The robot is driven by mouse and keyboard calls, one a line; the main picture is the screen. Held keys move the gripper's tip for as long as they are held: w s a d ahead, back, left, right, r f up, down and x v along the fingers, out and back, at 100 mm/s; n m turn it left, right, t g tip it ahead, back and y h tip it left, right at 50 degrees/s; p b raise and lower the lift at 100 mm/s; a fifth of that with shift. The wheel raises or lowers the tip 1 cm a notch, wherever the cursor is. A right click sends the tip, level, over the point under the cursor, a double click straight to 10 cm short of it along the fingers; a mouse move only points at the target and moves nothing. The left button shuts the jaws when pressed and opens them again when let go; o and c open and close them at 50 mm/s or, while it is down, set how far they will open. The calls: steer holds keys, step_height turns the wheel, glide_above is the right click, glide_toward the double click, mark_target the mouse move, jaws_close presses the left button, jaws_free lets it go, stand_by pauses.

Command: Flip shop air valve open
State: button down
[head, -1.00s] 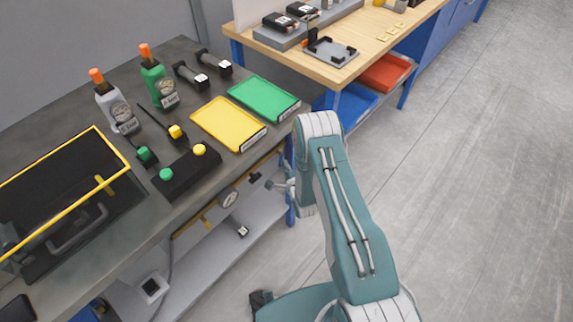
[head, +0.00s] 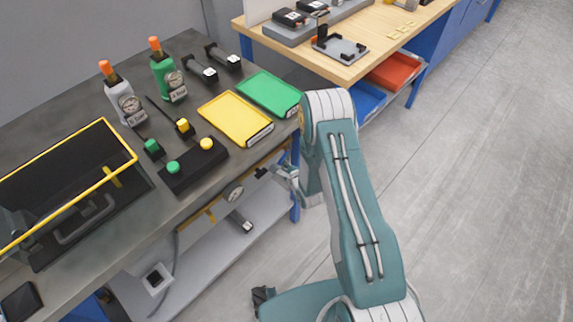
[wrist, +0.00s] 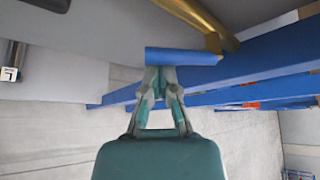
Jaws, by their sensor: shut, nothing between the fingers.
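In the wrist view, a blue bar-shaped lever (wrist: 185,57) lies level across the picture, its right end at a brass fitting on the brass pipe (wrist: 203,18). I take it to be the air valve's handle. My gripper (wrist: 160,70) is shut and empty, its fingertips right at the lever's left part; I cannot tell whether they touch it. In the head view, my gripper (head: 276,173) is at the bench's front edge, right of the pressure gauge (head: 235,194) on the yellow pipe; the blue lever cannot be made out there.
The grey bench (head: 190,50) holds a yellow tray (head: 235,117), a green tray (head: 268,92), a button box (head: 192,166) and bottles. A lower shelf (head: 205,262) lies under the pipe. A blue bench leg (head: 295,195) stands close to my gripper. The floor at right is clear.

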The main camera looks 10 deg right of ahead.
steer(key=shift+s+a+r, duration=0.1)
steer(key=shift+a+r, duration=0.1)
steer(key=shift+r, duration=0.25)
steer(key=shift+s+a+r, duration=0.1)
steer(key=shift+a+r, duration=0.1)
steer(key=shift+r, duration=0.35)
stand_by(0.3)
